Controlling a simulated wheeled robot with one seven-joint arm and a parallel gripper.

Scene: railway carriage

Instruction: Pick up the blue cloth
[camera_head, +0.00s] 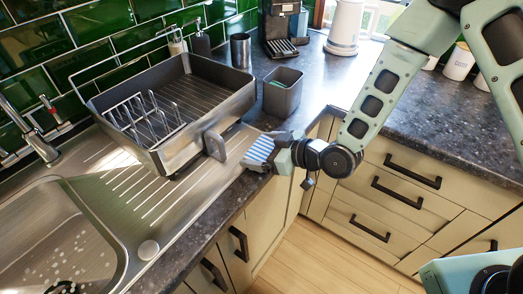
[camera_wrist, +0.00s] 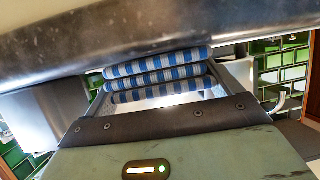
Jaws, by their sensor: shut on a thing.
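The blue cloth (camera_head: 259,152) is folded, with blue and white stripes in the head view. It is at the counter's front edge, just right of the dish rack. In the wrist view the cloth (camera_wrist: 158,72) shows as a stack of checked folds straight ahead of the gripper's palm. My gripper (camera_head: 272,150) reaches in from the right and is shut on the cloth. Its fingertips are partly hidden by the cloth. I cannot tell whether the cloth touches the counter.
A metal dish rack (camera_head: 190,108) stands on the drainer left of the cloth. A grey bin (camera_head: 282,94) stands behind it. The sink (camera_head: 55,235) is at lower left. A kettle (camera_head: 347,25), coffee machine (camera_head: 280,28) and cups (camera_head: 459,63) stand farther back. Drawers (camera_head: 385,200) lie below the counter.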

